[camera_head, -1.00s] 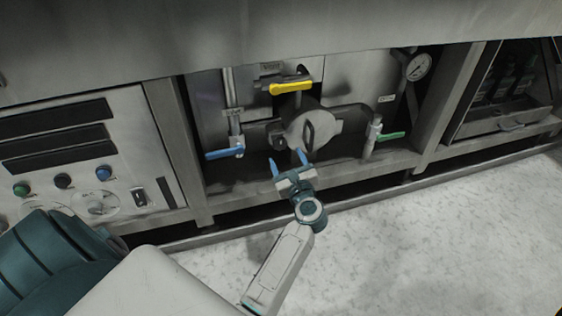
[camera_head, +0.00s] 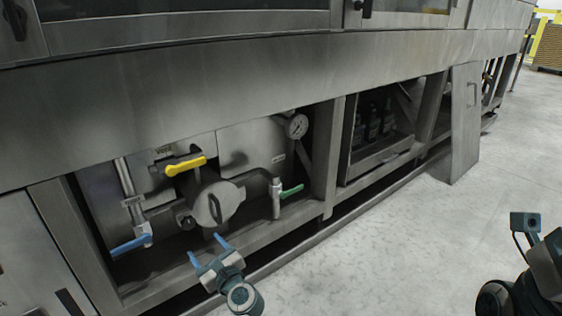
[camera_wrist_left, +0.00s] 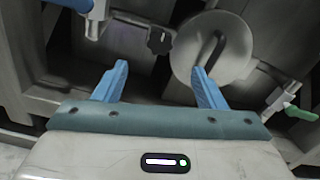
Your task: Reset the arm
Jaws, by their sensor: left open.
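My left gripper (camera_head: 207,247) is in front of the open valve bay, low and a little short of the round metal cap (camera_head: 218,203). Its two blue fingers are spread with nothing between them. In the left wrist view the open fingers (camera_wrist_left: 159,68) point toward the same cap (camera_wrist_left: 212,48) and a dark knob (camera_wrist_left: 160,41), apart from both as far as I can tell. Parts of my right arm show at the lower right of the head view; its fingers do not show.
Around the cap are a yellow lever (camera_head: 185,165), a blue lever (camera_head: 131,245), a green-handled valve (camera_head: 290,191) and a pressure gauge (camera_head: 297,126). A metal panel (camera_head: 465,125) leans against the machine farther right. The pale floor (camera_head: 400,240) is clear.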

